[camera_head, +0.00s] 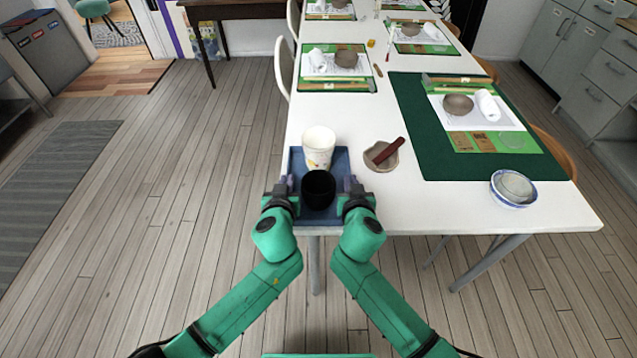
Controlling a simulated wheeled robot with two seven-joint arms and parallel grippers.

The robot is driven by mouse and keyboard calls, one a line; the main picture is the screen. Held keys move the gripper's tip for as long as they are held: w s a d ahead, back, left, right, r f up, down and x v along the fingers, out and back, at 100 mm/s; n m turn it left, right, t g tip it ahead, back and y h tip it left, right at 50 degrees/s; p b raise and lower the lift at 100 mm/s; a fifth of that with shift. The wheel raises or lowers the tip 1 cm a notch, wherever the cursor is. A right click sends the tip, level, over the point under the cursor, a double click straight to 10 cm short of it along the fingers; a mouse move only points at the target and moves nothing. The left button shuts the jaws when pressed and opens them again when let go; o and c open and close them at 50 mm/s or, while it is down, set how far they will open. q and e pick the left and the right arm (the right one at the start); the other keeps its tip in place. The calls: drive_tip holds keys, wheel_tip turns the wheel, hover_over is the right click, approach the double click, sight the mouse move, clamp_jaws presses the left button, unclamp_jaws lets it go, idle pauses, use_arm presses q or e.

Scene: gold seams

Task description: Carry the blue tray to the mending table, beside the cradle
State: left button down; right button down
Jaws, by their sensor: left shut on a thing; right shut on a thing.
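The blue tray (342,164) is at the near left corner of the long white table (450,210). A white cup with a yellowish pattern (319,147) and a black cup (318,189) stand on it, the black one nearer me. My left gripper (285,189) is shut on the tray's left side, and my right gripper (353,188) is shut on its right side. The tray looks level. I cannot tell whether it touches the tabletop or hangs just above it. I cannot make out which thing is the cradle.
Just right of the tray lies a beige dish (380,160) with a dark red stick (391,150) across it. Farther right are a dark green mat (420,130) and a blue-rimmed bowl (513,188). White chairs (284,68) line the table's left side.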

use_arm(q)
drive_tip(key=shift+r, duration=0.1)
idle(0.4)
